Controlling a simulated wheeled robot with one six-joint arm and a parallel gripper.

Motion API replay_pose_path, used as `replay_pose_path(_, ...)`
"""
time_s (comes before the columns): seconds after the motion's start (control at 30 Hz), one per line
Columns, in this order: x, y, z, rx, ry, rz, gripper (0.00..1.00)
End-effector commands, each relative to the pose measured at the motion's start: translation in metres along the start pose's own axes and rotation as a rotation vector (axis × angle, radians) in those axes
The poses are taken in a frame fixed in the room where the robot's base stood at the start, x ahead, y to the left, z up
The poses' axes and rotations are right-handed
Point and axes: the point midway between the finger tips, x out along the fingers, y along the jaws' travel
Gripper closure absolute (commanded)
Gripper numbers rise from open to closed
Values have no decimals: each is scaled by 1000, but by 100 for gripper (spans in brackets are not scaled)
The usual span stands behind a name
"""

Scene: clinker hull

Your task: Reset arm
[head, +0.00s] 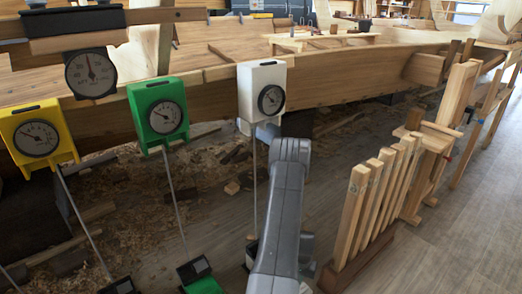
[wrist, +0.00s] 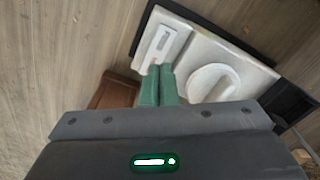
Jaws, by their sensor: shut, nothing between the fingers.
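My gripper (wrist: 160,70) shows in the wrist view, with its two green fingers pressed together and nothing between them. The fingertips overlap the edge of a white panel (wrist: 238,62) with a raised round part and a slotted rectangular part. I cannot tell whether they touch it. In the head view my grey arm (head: 278,205) rises from the bottom middle to just below a white gauge box (head: 247,88). The gripper itself cannot be made out there.
A green gauge (head: 160,90) and a yellow gauge (head: 57,120) stand on thin rods at left. A wooden hull (head: 340,85) spans behind. Upright wooden slats (head: 351,215) stand close right of my arm. Floor (head: 450,245) at far right is clear.

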Motion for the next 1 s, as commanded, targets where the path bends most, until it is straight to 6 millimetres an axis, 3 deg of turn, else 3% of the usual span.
replay_pose_path(0.37,8,0,0,0,0,0,100)
replay_pose_path(0.8,67,0,0,0,0,0,100)
replay_pose_path(1.0,70,0,-1,0,1,0,100)
